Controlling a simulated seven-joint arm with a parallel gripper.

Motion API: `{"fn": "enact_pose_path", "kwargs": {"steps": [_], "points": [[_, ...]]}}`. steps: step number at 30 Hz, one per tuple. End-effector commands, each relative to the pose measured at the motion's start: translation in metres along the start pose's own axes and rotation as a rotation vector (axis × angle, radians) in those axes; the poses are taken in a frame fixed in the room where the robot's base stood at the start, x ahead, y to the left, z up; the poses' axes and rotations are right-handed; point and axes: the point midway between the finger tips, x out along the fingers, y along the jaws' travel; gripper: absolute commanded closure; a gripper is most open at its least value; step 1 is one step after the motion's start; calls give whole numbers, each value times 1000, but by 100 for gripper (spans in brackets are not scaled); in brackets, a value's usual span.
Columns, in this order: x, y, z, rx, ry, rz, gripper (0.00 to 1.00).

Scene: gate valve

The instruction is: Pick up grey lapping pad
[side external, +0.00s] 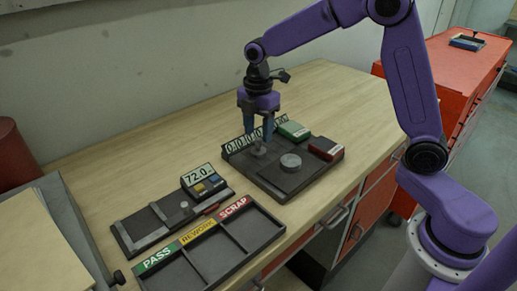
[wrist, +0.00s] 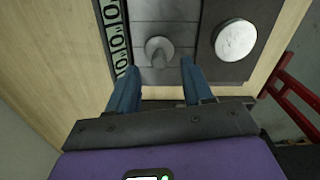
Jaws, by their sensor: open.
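A small grey knobbed piece (side external: 258,149) stands on the dark fixture plate (side external: 266,183), and it also shows in the wrist view (wrist: 158,50). A round light-grey disc (side external: 290,162) lies to its right on the same plate, and in the wrist view (wrist: 236,40). I cannot tell for certain which of these two is the lapping pad. My gripper (side external: 260,134) points down just above the knobbed piece. In the wrist view its blue fingers (wrist: 160,67) are apart and empty, with the knobbed piece framed just ahead of their tips.
A numbered strip (side external: 248,138), a green box (side external: 293,131) and a red box (side external: 326,148) border the plate. A gauge with a 72.0 display (side external: 197,175) and a PASS, REWORK, SCRAP tray (side external: 213,246) stand at front left. The bench behind the plate is clear.

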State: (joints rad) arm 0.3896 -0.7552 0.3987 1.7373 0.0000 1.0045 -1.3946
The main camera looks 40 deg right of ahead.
Motion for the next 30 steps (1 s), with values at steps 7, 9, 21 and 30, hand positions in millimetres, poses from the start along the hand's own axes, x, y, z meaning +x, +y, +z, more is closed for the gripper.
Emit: {"fn": "enact_pose_path", "kwargs": {"steps": [7, 9, 21, 30], "points": [[34, 0, 2, 0, -1, -4, 49], [39, 0, 1, -1, -1, -3, 49], [41, 0, 2, 0, 0, -1, 92], [40, 1, 1, 0, 0, 0, 100]]}}
